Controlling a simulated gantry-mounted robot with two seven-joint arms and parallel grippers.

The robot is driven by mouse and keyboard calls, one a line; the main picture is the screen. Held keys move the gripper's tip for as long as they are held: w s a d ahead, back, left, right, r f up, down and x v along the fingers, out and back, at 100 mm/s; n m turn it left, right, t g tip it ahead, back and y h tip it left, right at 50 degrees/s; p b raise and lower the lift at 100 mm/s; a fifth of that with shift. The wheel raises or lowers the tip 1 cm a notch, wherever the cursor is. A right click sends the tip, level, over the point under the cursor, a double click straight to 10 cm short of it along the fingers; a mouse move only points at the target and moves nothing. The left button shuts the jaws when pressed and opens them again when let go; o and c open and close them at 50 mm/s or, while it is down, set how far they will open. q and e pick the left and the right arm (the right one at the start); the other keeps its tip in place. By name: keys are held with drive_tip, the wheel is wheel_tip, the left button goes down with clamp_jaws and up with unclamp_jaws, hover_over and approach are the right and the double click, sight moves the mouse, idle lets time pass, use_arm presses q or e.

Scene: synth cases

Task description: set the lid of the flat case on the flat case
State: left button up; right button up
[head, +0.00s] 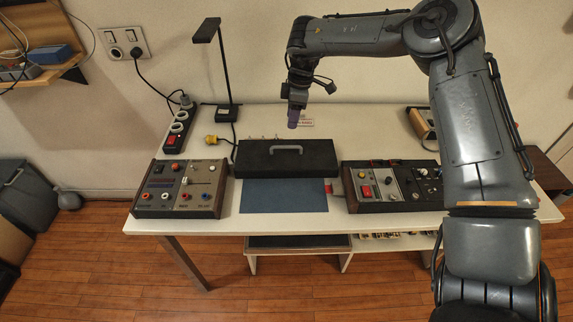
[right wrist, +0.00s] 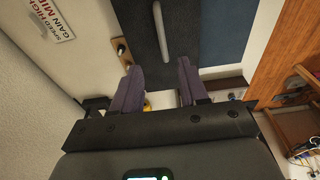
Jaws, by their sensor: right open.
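A long, flat black slab with a grey handle, which looks like the lid (head: 257,160), lies level at the back middle of the table. It also shows in the right wrist view (right wrist: 198,35), its handle running along its middle. I cannot make out a seam or separate flat case under it. My right gripper (head: 293,118) hangs above and behind the slab, pointing down and apart from it. In the right wrist view its purple fingers (right wrist: 158,88) are spread with nothing held between them. My left gripper is not in view.
A blue mat (head: 285,196) lies bare in front of the slab. A wood-sided synth (head: 180,188) stands to the left, another synth (head: 392,186) to the right. A thin black lamp (head: 228,75) and a power strip (head: 178,130) stand at the back left.

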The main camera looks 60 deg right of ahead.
drive_tip(key=f, duration=0.1)
drive_tip(key=b, duration=0.2)
hover_over(287, 146)
drive_tip(key=f, duration=0.5)
drive_tip(key=shift+s+d, duration=0.15)
drive_tip(key=shift+d, duration=0.2)
drive_tip(key=f, duration=0.1)
drive_tip(key=f+b, duration=0.1)
drive_tip(key=f, duration=0.2)
drive_tip(key=shift+a+f+b, duration=0.25)
drive_tip(key=shift+f+b, duration=0.05)
drive_tip(key=shift+b, duration=0.1)
drive_tip(key=shift+f, duration=0.15)
drive_tip(key=shift+f+b, duration=0.2)
drive_tip(key=shift+b, duration=0.1)
